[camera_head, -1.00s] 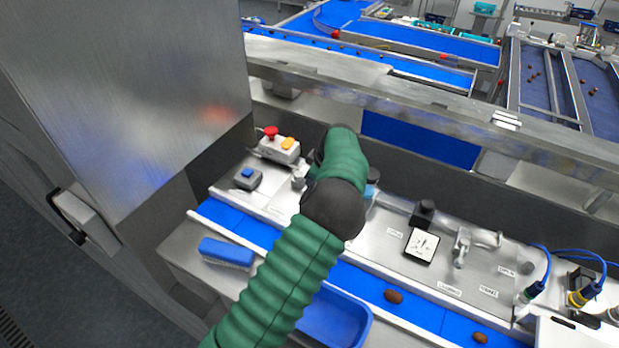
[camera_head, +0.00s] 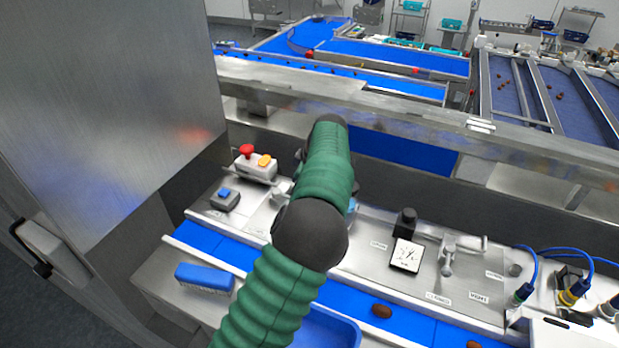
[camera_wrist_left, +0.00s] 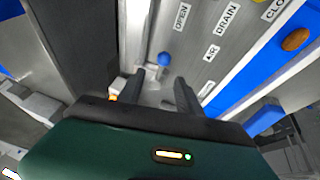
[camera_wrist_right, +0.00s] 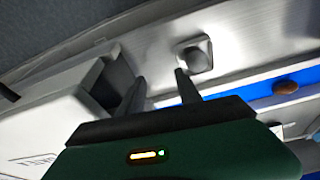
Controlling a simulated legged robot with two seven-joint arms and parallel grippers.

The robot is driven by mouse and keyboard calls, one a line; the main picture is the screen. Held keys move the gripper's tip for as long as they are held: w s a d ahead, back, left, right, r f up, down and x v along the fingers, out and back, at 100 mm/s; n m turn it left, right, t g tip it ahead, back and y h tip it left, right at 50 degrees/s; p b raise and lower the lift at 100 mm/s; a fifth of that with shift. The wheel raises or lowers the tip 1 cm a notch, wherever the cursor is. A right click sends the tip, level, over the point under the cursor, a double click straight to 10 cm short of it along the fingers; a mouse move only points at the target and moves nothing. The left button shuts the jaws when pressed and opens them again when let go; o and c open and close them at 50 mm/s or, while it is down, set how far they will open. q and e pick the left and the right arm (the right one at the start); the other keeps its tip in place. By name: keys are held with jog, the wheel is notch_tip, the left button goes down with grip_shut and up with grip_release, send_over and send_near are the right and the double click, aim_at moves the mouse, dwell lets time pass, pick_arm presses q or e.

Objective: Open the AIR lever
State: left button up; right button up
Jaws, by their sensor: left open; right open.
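In the left wrist view a small blue round knob (camera_wrist_left: 165,59) stands on the steel panel, just beyond my left gripper (camera_wrist_left: 160,77). The gripper is open, with one finger on each side of a pale metal fitting below the knob; I cannot tell whether it touches. The AIR label (camera_wrist_left: 211,53) lies to the right of the knob, with the OPEN label (camera_wrist_left: 181,17) and DRAIN label (camera_wrist_left: 227,17) above. In the head view my green left arm hides its gripper and most of the lever area. My right gripper (camera_wrist_right: 160,78) is open and empty near a grey square knob (camera_wrist_right: 195,54).
A steel rail (camera_head: 400,122) runs behind.

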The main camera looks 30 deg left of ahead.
jog(key=shift+s+d+f+b, duration=0.2)
jog(key=shift+f+b, duration=0.15)
jog(key=shift+f, duration=0.2)
jog(key=shift+s+d+f+b, duration=0.2)
jog(key=shift+f+b, duration=0.15)
jog(key=shift+f, duration=0.25)
jog(key=shift+w+a, duration=0.2)
jog(key=shift+w, duration=0.35)
jog(key=shift+s+d, duration=0.15)
jog(key=shift+s, duration=0.05)
pick_arm(q)
jog(key=d+v, duration=0.1)
jog(key=v, duration=0.8)
jog(key=shift+w+d, duration=0.1)
jog(key=shift+w, duration=0.1)
